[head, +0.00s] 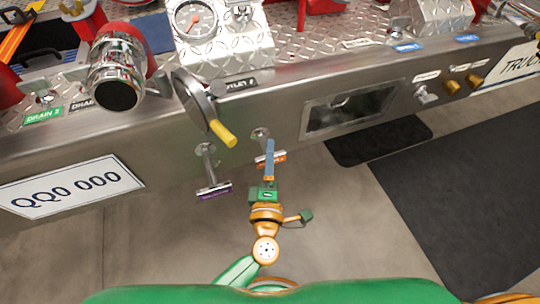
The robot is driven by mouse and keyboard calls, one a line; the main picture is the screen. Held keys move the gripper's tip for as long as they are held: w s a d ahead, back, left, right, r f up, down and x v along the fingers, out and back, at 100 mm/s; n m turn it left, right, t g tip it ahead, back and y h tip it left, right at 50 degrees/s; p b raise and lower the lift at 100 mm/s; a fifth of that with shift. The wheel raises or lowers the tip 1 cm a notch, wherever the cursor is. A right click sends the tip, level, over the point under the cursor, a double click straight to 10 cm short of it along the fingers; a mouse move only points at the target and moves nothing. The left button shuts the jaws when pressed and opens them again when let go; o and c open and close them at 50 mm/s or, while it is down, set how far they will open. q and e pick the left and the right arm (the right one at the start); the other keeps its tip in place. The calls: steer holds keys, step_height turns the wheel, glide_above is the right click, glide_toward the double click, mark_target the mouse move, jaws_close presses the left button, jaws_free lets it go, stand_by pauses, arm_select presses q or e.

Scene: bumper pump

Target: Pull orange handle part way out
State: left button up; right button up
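The orange handle (281,157) is a T-shaped pull with an orange bar, on a short metal rod below the steel bumper's front face. My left gripper (270,148) reaches it from below in the head view. Its narrow blue finger lies across the middle of the bar in the picture and hides part of it. Only one finger shows, so I cannot tell whether the gripper is open or closed on the bar. My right gripper is not in view.
A purple handle (215,191) hangs just left of the orange one. A lever with a yellow grip (223,133) sticks out above. The steel bumper (290,97) runs across the view. A dark recess (352,108) is to the right. Bare floor (340,215) lies below.

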arm_select(q)
steer(key=s, duration=0.7)
steer(key=shift+a, duration=0.3)
